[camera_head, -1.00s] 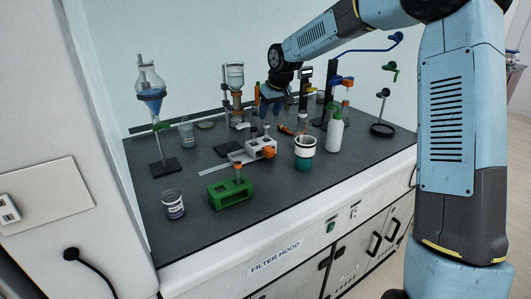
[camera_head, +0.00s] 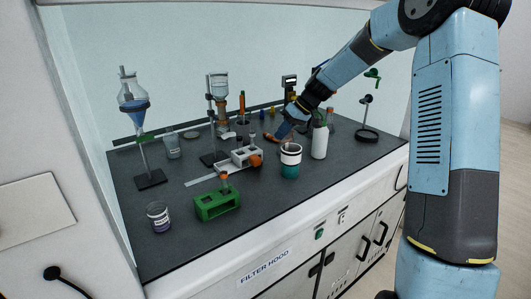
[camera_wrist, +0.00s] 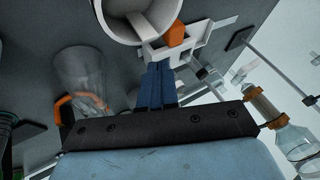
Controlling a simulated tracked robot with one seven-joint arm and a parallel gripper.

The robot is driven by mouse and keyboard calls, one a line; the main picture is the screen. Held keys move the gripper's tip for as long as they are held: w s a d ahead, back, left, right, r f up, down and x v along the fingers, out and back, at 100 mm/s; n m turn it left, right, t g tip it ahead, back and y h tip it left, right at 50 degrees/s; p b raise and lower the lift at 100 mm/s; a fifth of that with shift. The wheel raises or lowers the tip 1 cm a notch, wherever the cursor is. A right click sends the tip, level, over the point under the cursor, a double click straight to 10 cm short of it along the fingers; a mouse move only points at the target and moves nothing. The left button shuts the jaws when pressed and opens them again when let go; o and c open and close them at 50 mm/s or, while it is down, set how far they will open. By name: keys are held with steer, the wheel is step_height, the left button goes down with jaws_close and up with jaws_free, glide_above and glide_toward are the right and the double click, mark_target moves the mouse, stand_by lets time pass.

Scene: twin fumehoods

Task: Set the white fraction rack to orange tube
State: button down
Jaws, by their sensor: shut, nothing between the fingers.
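My gripper (camera_head: 283,131) is low over the worktop, right of the white rack and behind the white-and-teal cup. Its blue fingers (camera_wrist: 160,70) are together and empty. I cannot tell whether they touch the rack.
The white-and-teal cup (camera_head: 290,160) and a white bottle (camera_head: 319,141) stand close by my gripper. The green rack (camera_head: 217,205) and a labelled jar (camera_head: 159,217) are at the front left. Stands with glassware (camera_head: 219,95) rise behind. The front right worktop is clear.

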steer(key=shift+x, duration=4.9)
